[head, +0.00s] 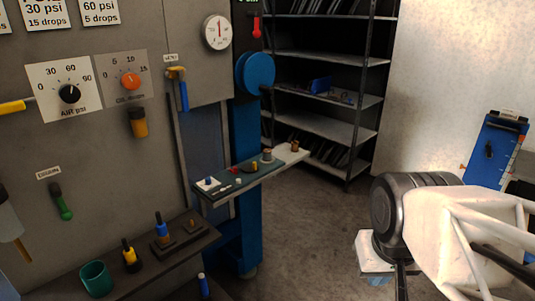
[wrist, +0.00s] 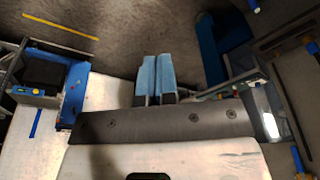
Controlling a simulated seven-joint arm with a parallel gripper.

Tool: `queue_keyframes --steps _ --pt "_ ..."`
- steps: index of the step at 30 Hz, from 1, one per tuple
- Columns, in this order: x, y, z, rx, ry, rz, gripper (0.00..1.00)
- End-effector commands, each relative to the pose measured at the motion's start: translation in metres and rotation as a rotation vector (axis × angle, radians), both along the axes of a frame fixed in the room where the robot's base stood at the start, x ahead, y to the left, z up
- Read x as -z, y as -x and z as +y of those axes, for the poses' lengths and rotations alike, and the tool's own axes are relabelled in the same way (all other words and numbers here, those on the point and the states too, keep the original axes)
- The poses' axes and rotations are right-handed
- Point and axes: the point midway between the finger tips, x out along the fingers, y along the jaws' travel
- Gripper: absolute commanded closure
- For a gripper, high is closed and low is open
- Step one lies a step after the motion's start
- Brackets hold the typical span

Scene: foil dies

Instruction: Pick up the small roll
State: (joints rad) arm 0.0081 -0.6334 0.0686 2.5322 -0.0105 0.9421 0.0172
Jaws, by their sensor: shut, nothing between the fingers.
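A narrow ledge (head: 218,197) on the blue post carries several small items. A small squat cylinder (head: 268,157) near its right half and a brown piece (head: 295,146) at its right end look roll-like. They are too small for me to tell which is the small roll. My gripper (wrist: 156,72) shows in the wrist view with its two blue-tipped fingers side by side, shut and empty. It points over floor, away from any roll I can make out. In the head view my arm is at the lower right, well apart from the ledge.
A lower dark shelf (head: 205,241) holds a green cup (head: 96,279) and yellow and blue handled tools. A blue post (head: 247,215) stands behind the ledge. Dark shelving (head: 340,130) stands at the back. The floor (head: 310,225) between ledge and arm is clear.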

Motion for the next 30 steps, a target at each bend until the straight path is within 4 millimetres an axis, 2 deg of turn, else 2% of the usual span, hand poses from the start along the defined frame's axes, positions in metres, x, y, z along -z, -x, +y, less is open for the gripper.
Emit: queue_keyframes --steps 5,6,20,30 --pt "0.0 0.0 0.0 0.0 0.0 0.0 1.0" --pt "0.0 0.0 0.0 0.0 0.0 0.0 0.97" --pt "0.0 0.0 0.0 0.0 0.0 0.0 0.26" --pt "-0.0005 -0.0011 0.0003 0.002 -0.003 0.001 0.25"
